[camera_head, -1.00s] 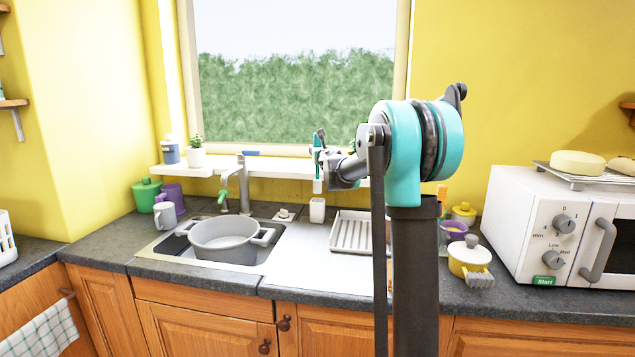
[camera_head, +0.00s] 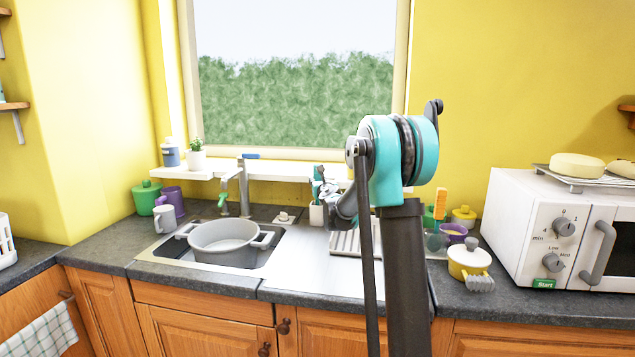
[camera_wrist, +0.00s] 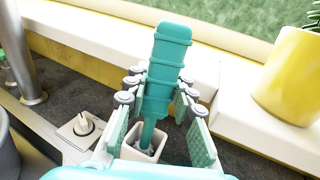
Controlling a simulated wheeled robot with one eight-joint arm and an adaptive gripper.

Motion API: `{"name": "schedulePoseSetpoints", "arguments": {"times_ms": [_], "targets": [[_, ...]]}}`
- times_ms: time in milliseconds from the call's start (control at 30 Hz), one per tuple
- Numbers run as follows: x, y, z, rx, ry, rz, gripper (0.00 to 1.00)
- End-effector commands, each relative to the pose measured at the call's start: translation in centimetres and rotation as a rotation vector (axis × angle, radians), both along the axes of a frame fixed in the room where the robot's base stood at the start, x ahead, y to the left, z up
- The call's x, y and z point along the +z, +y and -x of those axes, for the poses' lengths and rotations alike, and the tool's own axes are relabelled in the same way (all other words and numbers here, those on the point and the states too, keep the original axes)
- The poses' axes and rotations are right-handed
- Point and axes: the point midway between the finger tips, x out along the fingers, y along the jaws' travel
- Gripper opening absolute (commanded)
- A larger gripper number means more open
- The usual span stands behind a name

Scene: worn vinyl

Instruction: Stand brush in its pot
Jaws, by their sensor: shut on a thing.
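The brush has a teal handle (camera_wrist: 166,70) and shows above its pot in the head view (camera_head: 317,182). My gripper (camera_wrist: 160,95) is shut on the brush handle, with a finger on each side; in the head view it is partly hidden by my arm. The pot is a small white square cup on the counter behind the sink area, seen in the head view (camera_head: 316,215) and the wrist view (camera_wrist: 129,152). The brush is near upright, and its narrow lower part goes down into the pot's opening. The brush's lower end is hidden inside the pot.
A grey cooking pot (camera_head: 222,243) sits in the sink to the left. A white windowsill ledge (camera_head: 280,171) runs close behind, with a yellow pot (camera_wrist: 290,85) on it. A dish rack (camera_head: 343,243) lies to the right, partly hidden by my arm.

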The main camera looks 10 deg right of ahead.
Motion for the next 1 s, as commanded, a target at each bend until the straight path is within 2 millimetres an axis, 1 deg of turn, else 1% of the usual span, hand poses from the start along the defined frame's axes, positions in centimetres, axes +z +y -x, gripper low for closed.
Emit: {"name": "schedulePoseSetpoints", "arguments": {"times_ms": [133, 167, 300, 567, 667, 767, 833, 1000], "targets": [[-0.2, 0.0, 0.0, 0.000, 0.000, 0.000, 0.00], [-0.2, 0.0, 0.0, 0.000, 0.000, 0.000, 0.27], [-0.2, 0.0, 0.0, 0.000, 0.000, 0.000, 0.44], [-0.2, 0.0, 0.0, 0.000, 0.000, 0.000, 0.45], [0.1, 0.0, 0.0, 0.000, 0.000, 0.000, 0.45], [0.1, -0.1, 1.0, 0.000, 0.000, -0.001, 0.45], [0.1, -0.2, 2.1, 0.000, 0.000, -0.001, 0.45], [0.2, -0.5, 5.6, 0.000, 0.000, -0.001, 0.45]]}}
